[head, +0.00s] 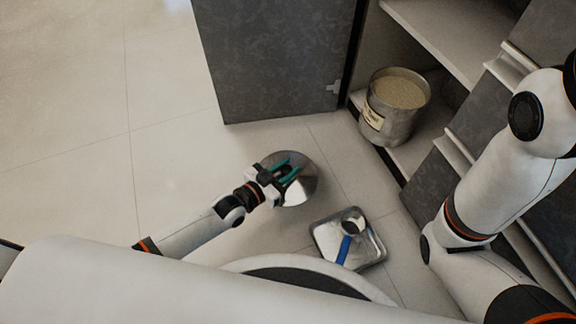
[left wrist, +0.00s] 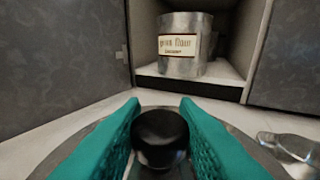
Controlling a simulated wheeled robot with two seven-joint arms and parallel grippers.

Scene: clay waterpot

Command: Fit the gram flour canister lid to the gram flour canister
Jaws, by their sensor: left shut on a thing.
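The gram flour canister (head: 393,108) is a metal can with a cream label, filled with pale flour and open at the top. It stands upright on the low cupboard shelf, and also shows ahead in the left wrist view (left wrist: 184,45). The canister lid (head: 298,186) is a round metal disc with a dark knob (left wrist: 160,138). My left gripper (head: 287,171), with teal fingers, is shut on the lid's knob. It holds the lid to the left of and nearer than the canister, apart from it. My right gripper is out of view; only its arm shows at right.
A metal tray (head: 324,246) with a blue-handled scoop (head: 345,245) lies on the floor, right of the lid. An open grey cupboard door (head: 275,60) stands left of the canister. Shelf board (head: 440,35) is above and behind the canister. Floor at left is clear.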

